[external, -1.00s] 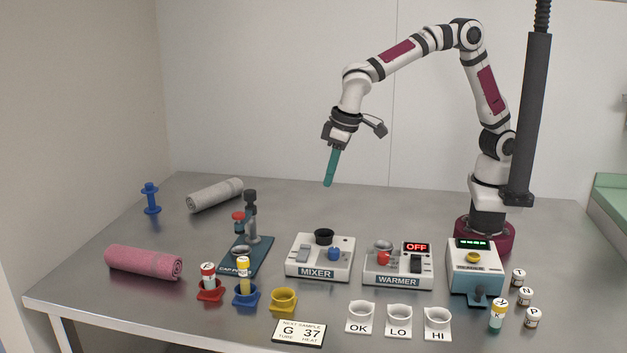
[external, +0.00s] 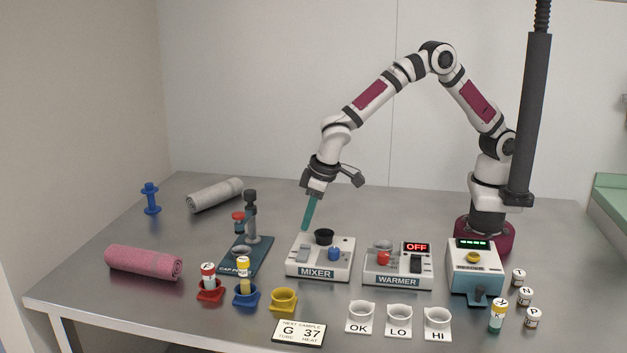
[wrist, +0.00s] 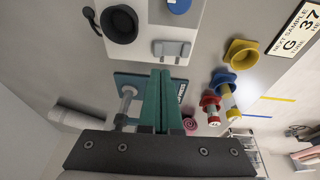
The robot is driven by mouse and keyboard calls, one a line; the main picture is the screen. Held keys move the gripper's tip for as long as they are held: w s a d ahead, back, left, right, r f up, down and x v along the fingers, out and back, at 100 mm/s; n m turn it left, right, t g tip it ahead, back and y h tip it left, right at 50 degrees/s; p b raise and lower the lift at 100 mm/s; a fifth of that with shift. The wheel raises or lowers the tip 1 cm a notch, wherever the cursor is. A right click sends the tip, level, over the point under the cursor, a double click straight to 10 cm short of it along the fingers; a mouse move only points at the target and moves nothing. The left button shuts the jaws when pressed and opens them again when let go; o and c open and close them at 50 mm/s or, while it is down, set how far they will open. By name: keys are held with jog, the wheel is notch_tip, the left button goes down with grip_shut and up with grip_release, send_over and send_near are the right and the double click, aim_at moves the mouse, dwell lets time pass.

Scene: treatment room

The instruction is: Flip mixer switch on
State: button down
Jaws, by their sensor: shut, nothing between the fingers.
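The mixer (external: 318,271) is a white box labelled MIXER on the table, with a black round cup (external: 324,237), a blue knob (external: 334,254) and a grey rocker switch (external: 303,253) at its left. In the wrist view the switch (wrist: 172,49) shows just beyond the fingertips, with the black cup (wrist: 119,24) to its left. My gripper (external: 305,228) has teal fingers, shut and empty. It points down above the back left of the mixer, apart from the switch as far as I can tell.
The cap press (external: 243,262) stands left of the mixer. The warmer (external: 398,270), its display reading OFF, stands to the right. Red (external: 210,293), blue (external: 246,297) and yellow (external: 283,302) holders are in front; the red and blue ones hold tubes.

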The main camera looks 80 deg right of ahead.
aim_at(305, 246)
jog(key=shift+w+d+f, duration=0.1)
jog(key=shift+d+f, duration=0.05)
jog(key=shift+f, duration=1)
jog(key=shift+d+f, duration=0.15)
jog(key=shift+f, duration=0.95)
jog(key=shift+d+f, duration=0.2)
jog(key=shift+f, duration=0.25)
jog(key=shift+a+r, duration=0.1)
jog(key=shift+a, duration=0.05)
jog(key=shift+a+r, duration=0.25)
jog(key=shift+a, duration=0.35)
jog(key=shift+r, duration=0.1)
